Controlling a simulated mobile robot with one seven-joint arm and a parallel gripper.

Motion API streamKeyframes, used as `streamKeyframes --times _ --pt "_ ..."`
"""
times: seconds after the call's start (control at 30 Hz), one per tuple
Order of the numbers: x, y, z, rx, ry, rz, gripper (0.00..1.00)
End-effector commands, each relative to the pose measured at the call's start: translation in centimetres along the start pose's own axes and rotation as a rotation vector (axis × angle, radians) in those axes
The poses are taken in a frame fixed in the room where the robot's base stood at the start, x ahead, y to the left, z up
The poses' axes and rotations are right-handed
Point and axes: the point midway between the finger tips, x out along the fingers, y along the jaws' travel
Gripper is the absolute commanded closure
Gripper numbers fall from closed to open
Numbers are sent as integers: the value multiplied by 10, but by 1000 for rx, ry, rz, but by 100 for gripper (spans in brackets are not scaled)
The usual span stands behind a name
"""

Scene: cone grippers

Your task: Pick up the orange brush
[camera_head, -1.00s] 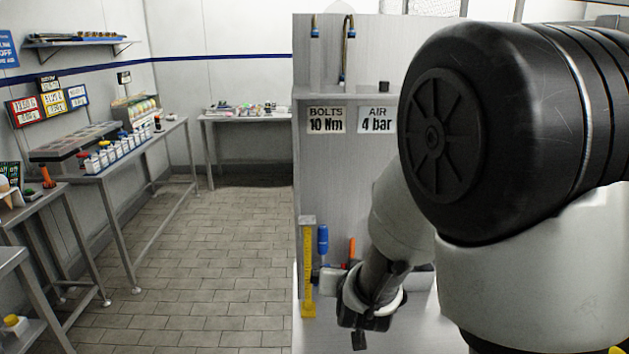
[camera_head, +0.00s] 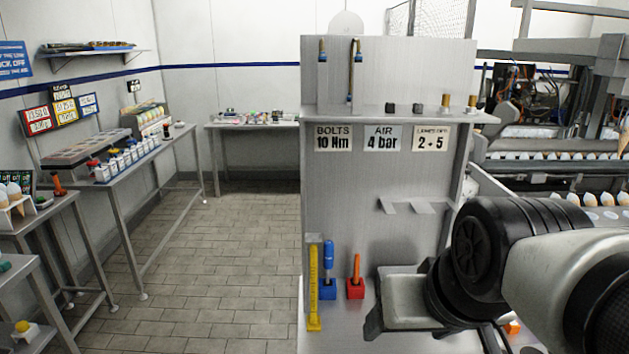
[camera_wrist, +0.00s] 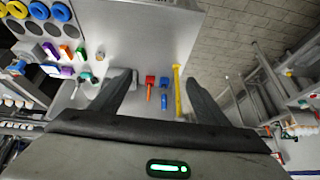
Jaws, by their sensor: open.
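The orange brush (camera_head: 356,267) stands upright in a small red holder (camera_head: 355,289) on the bench. Its handle shows; its lower end is hidden in the holder. In the wrist view the brush (camera_wrist: 149,94) and red holder (camera_wrist: 150,79) lie between the spread fingers of my gripper (camera_wrist: 156,78). My gripper is open and empty, looking down at the bench, and appears apart from the brush. In the head view my arm is to the right of the brush, and the fingertips are not clear there.
A blue tool (camera_head: 328,258) in a blue holder and a yellow ruler-like strip (camera_head: 314,285) stand close left of the brush. A grey panel (camera_head: 385,225) with signs rises behind. In the wrist view, several coloured items (camera_wrist: 66,54) lie to the left. Tiled floor (camera_head: 220,280) is clear.

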Motion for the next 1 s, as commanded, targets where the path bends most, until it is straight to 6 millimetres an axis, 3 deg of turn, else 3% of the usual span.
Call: streamKeyframes --times 0.03,0.2,0.37,0.5,0.6,0.7,0.77,1.0 --pt "24 -8 -3 11 7 -38 40" --pt "113 -38 -38 117 85 -163 65" --pt "205 -50 -65 241 182 -169 65" --pt "283 -44 -78 313 304 -81 65" --pt "328 -33 -86 324 426 16 65" --pt "356 -22 -97 297 581 122 65" --pt "363 -18 -105 266 685 179 65" --pt "346 -24 -131 147 1001 301 65"
